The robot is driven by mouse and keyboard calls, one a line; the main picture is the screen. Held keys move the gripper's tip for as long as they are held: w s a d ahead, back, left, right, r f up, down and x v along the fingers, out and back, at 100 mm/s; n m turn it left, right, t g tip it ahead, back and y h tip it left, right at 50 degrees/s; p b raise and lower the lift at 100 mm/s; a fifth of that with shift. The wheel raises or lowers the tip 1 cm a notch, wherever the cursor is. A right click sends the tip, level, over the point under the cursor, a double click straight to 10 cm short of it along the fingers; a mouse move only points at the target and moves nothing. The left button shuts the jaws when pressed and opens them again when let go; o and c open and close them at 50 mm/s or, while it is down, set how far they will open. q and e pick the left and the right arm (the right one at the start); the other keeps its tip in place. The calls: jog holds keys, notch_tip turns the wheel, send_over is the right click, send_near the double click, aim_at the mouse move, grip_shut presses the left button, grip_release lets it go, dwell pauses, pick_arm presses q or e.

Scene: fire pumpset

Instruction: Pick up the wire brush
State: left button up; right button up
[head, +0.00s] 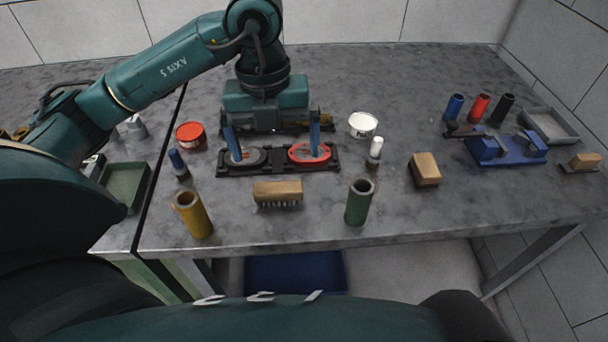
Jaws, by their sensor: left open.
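The wire brush (278,190) has a wooden block on top and bristles facing down. It lies on the grey bench top near the front middle. My left gripper (276,152) is open, its two blue fingers wide apart and pointing down. It is behind the brush, over a black holder (277,168), with nothing seen between the fingers. The exact height of the fingertips above the holder cannot be told. My right gripper is not in view.
A yellow tube (193,214) and a green tube (359,202) stand either side of the brush. A dark-haired wooden brush (425,168), white-capped bottle (375,152), red tin (191,136) and white tin (363,125) are nearby. A blue vise (507,148) is right.

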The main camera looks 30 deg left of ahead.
pick_arm(q)
jog(key=a, duration=0.1)
send_over(278, 186)
jog(key=shift+y, duration=0.4)
jog(key=f, duration=0.6)
jog(key=shift+s+a+f, duration=0.15)
jog(key=shift+s+a, duration=0.05)
jog(key=shift+a, duration=0.05)
jog(key=shift+w+d+f, duration=0.1)
jog(key=shift+d+f, duration=0.05)
jog(key=shift+f, duration=1.4)
jog(key=shift+w+d+f, duration=0.1)
jog(key=shift+f, duration=1.45)
jog(key=shift+r, duration=0.1)
jog(key=c, duration=0.9)
